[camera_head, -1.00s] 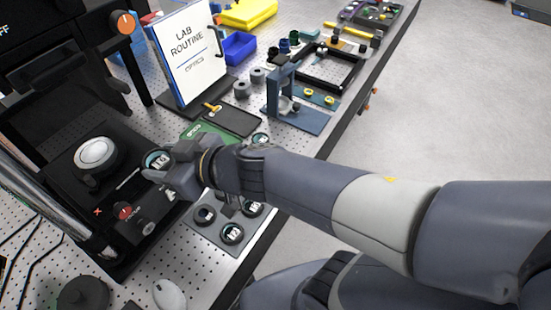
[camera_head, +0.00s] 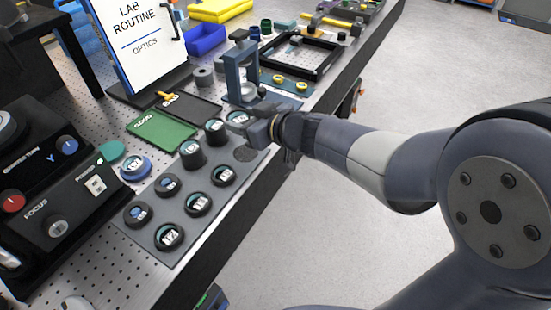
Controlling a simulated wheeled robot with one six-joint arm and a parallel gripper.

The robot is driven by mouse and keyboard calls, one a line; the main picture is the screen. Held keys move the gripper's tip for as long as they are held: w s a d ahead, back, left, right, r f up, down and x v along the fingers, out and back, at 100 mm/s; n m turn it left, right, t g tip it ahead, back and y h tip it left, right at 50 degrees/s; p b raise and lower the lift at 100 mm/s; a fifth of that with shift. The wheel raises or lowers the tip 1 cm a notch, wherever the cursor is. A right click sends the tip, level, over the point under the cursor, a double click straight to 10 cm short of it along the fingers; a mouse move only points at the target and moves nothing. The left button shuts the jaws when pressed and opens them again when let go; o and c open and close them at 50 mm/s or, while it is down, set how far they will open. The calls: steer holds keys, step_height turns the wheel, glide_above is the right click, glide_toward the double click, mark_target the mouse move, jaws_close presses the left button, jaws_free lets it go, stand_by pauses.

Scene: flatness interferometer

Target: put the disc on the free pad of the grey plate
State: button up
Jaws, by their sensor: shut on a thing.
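The grey plate (camera_head: 187,250) lies along the table's front edge and carries several dark-rimmed round pieces with pale numbered faces. A dark, bare round pad (camera_head: 245,154) shows near its far right end, just below my gripper in the picture. My gripper (camera_head: 251,126) is over that far end, shut on a disc. A dark-rimmed disc with a pale face (camera_head: 237,117) shows at its fingertips and appears to be the held one. The fingers hide part of it, and its height above the plate is unclear.
A green tray (camera_head: 162,137) and a black tray (camera_head: 190,108) lie behind the plate. A blue-grey stand (camera_head: 238,72) rises just behind my gripper. The black instrument with knobs (camera_head: 75,185) is at left. A blue-rimmed round piece (camera_head: 135,167) sits beside the plate.

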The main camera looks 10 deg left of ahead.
steer(key=b, duration=0.3)
glide_above(252, 157)
step_height(252, 157, down, 5)
steer(key=shift+f, duration=0.1)
steer(key=shift+f+b, duration=1.1)
steer(key=shift+f, duration=1.5)
steer(key=shift+f, duration=0.2)
steer(key=o, duration=1)
